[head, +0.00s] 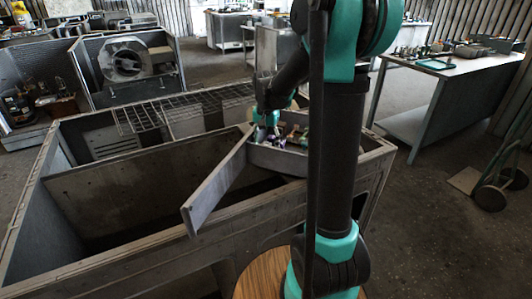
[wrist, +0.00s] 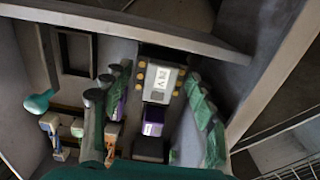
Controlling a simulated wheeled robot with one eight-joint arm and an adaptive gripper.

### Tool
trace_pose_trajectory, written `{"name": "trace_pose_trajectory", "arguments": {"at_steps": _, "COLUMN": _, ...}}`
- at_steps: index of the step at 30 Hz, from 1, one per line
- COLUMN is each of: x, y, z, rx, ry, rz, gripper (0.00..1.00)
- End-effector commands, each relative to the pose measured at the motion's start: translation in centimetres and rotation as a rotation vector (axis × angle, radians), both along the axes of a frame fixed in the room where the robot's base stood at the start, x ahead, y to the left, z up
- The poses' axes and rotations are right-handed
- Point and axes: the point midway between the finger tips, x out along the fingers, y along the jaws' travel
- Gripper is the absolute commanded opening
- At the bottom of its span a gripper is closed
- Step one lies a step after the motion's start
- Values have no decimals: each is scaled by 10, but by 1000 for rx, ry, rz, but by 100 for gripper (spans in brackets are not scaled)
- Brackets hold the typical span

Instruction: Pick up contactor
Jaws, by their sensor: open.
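A dark block with a white printed label and gold round terminals along its sides, which looks like the contactor (wrist: 161,80), sits among other parts in a compartment in the wrist view. My gripper (head: 264,122) is open, pointing down over the corner compartment of the large grey housing (head: 130,262) in the head view. Teal parts of my gripper show at the left and bottom of the wrist view. I see nothing held. In the head view, the parts in the compartment are small and partly hidden by my arm, so I cannot pick out the contactor there.
Close to the block are a purple-faced part (wrist: 152,122), green-topped parts (wrist: 205,118) on the right and dark cylinders (wrist: 94,97) on the left. A grey wall (head: 215,185) slants across the housing beside the compartment. The housing's left bay is empty. A workbench (head: 430,75) stands behind right.

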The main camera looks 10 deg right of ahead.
Motion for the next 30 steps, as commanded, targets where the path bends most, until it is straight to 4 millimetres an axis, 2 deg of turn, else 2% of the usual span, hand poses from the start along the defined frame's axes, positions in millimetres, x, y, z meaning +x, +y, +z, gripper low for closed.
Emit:
{"name": "trace_pose_trajectory", "arguments": {"at_steps": 6, "x": 0, "y": 0, "z": 0, "rx": 0, "ry": 0, "rz": 0, "gripper": 57}}
{"name": "trace_pose_trajectory", "arguments": {"at_steps": 15, "x": 0, "y": 0, "z": 0, "rx": 0, "ry": 0, "rz": 0, "gripper": 23}}
{"name": "trace_pose_trajectory", "arguments": {"at_steps": 23, "x": 0, "y": 0, "z": 1, "rx": 0, "ry": 0, "rz": 0, "gripper": 23}}
{"name": "trace_pose_trajectory", "arguments": {"at_steps": 30, "x": 0, "y": 0, "z": 18, "rx": 0, "ry": 0, "rz": 0, "gripper": 23}}
